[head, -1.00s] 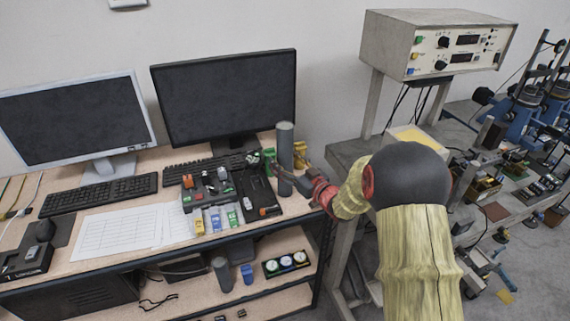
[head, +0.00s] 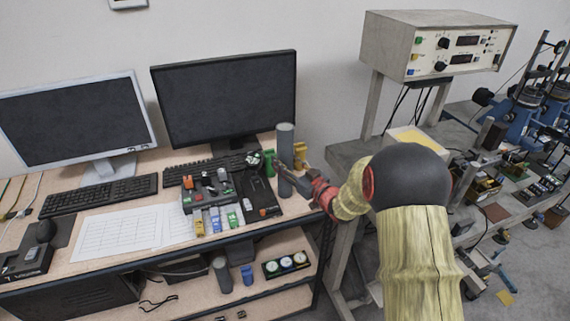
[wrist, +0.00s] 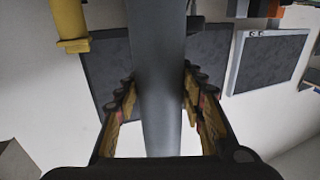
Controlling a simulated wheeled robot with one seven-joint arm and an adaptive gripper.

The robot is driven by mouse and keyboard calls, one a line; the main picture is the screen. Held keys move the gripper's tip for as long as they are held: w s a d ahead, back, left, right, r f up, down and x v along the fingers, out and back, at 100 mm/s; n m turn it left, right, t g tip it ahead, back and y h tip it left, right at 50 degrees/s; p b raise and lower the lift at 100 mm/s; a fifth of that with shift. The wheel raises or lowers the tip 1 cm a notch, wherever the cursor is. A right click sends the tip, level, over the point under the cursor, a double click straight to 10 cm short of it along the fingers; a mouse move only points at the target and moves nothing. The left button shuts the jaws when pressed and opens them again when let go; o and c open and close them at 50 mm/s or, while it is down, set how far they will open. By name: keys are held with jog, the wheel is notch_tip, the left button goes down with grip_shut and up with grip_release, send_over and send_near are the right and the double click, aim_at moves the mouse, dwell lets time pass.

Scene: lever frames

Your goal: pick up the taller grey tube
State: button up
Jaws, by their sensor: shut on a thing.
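The taller grey tube (head: 285,142) stands upright near the right end of the desk, beside the black monitor. In the wrist view the tube (wrist: 158,75) runs down the middle between the fingers. My gripper (head: 300,172) reaches it from the right at its lower part. In the wrist view my gripper (wrist: 158,110) has one finger on each side of the tube and is shut on it. The tube's base is partly hidden in the head view. A shorter grey tube (head: 221,274) stands on the shelf below.
The black monitor (head: 225,98) stands behind. A grey stand (head: 350,150) is to the right.

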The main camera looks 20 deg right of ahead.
grip_shut()
jog(key=shift+w+r, duration=0.1)
jog(key=shift+r, duration=0.05)
